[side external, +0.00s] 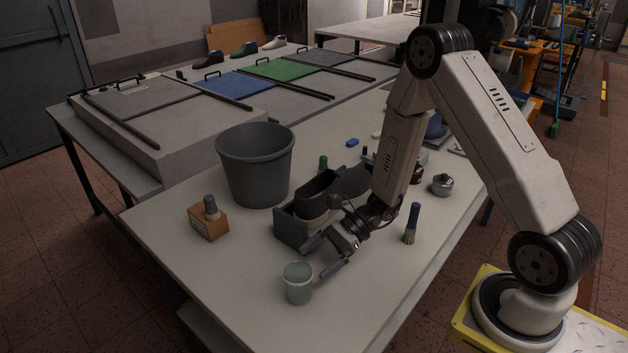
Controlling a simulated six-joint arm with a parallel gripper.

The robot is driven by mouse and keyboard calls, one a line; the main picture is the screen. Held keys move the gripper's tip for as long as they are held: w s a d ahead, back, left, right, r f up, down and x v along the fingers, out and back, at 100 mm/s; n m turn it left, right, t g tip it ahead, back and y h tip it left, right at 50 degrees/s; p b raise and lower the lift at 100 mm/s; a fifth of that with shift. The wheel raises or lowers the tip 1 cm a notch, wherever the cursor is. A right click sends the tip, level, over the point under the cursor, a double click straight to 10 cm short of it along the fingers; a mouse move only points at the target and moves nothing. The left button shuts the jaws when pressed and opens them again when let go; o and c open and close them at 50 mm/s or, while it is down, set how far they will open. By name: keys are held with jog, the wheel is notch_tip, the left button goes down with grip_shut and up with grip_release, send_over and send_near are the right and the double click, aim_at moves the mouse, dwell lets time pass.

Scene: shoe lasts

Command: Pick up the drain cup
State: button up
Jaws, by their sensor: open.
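The drain cup, which I take to be the small pale translucent cup (298,284), stands upright near the table's front edge. My gripper (316,260) is low over the table, just right of and behind the cup, with its fingers pointing left toward it. The fingers are spread apart and nothing shows between them. A small gap seems to lie between the fingertips and the cup, but I cannot tell the exact distance from this one view.
A dark grey bucket (254,165) stands behind the cup. A grey box holder (291,228) sits close behind my gripper. The table (245,318) is clear around the cup.

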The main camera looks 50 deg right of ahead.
aim_at(287, 282)
jog(key=shift+w+a+f, duration=0.1)
jog(key=shift+a+f, duration=0.05)
jog(key=shift+a, duration=0.15)
jog(key=shift+x, duration=2.45)
jog(key=c, duration=1)
jog(key=shift+r, duration=0.2)
jog(key=shift+r, duration=4.85)
